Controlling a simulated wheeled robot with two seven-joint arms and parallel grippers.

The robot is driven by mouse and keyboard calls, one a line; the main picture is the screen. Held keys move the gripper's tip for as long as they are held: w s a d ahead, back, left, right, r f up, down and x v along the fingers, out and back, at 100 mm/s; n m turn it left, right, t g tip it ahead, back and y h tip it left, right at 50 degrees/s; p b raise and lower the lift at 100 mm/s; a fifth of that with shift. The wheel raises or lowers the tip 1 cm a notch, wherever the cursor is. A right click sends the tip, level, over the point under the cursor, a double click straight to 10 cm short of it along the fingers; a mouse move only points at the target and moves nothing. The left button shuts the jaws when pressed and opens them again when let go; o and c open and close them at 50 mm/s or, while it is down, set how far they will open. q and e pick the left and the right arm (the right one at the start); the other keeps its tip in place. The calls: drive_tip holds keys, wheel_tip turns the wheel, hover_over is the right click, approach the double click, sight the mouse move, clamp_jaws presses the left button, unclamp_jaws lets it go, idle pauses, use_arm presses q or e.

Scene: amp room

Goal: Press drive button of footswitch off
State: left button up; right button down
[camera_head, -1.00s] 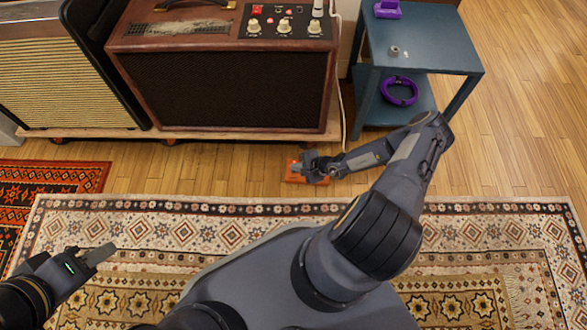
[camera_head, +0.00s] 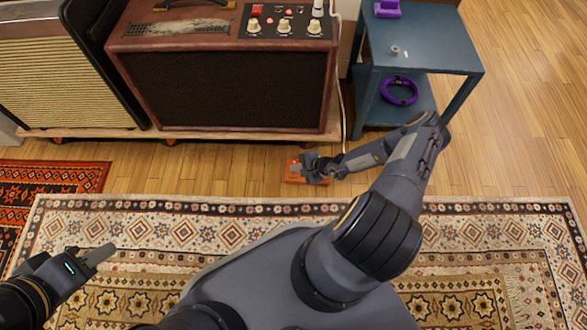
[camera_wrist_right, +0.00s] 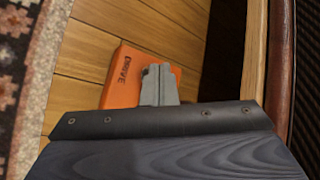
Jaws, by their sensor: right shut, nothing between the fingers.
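The orange footswitch (camera_head: 293,172) lies on the wood floor in front of the brown amp, mostly covered by my right gripper in the head view. In the right wrist view the footswitch (camera_wrist_right: 122,68) shows the word DRIVE on its left part. My right gripper (camera_wrist_right: 158,72) is shut and empty, with its fingertips over the middle of the footswitch. The fingers hide the button, and I cannot tell whether they touch it. In the head view my right gripper (camera_head: 308,166) is over the footswitch. My left gripper (camera_head: 97,254) hangs over the rug, far from it; its jaw gap is unclear.
The brown amp (camera_head: 225,90) stands on a low wooden platform behind the footswitch. A blue side table (camera_head: 440,55) with a purple ring (camera_head: 399,91) on its lower shelf stands to the right. A patterned rug (camera_head: 480,225) covers the floor in front.

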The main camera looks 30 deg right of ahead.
idle(0.3)
drive_tip(key=shift+s+r+p, duration=0.1)
drive_tip(key=shift+r+p, duration=0.3)
drive_tip(key=shift+p, duration=0.5)
drive_tip(key=shift+r, duration=0.1)
drive_tip(key=r+p, duration=0.4)
drive_tip(key=p, duration=0.1)
drive_tip(key=r+p, duration=0.1)
drive_tip(key=p, duration=0.2)
drive_tip(key=shift+s+a+r, duration=0.25)
drive_tip(key=shift+s+r, duration=0.05)
drive_tip(key=shift+r, duration=0.1)
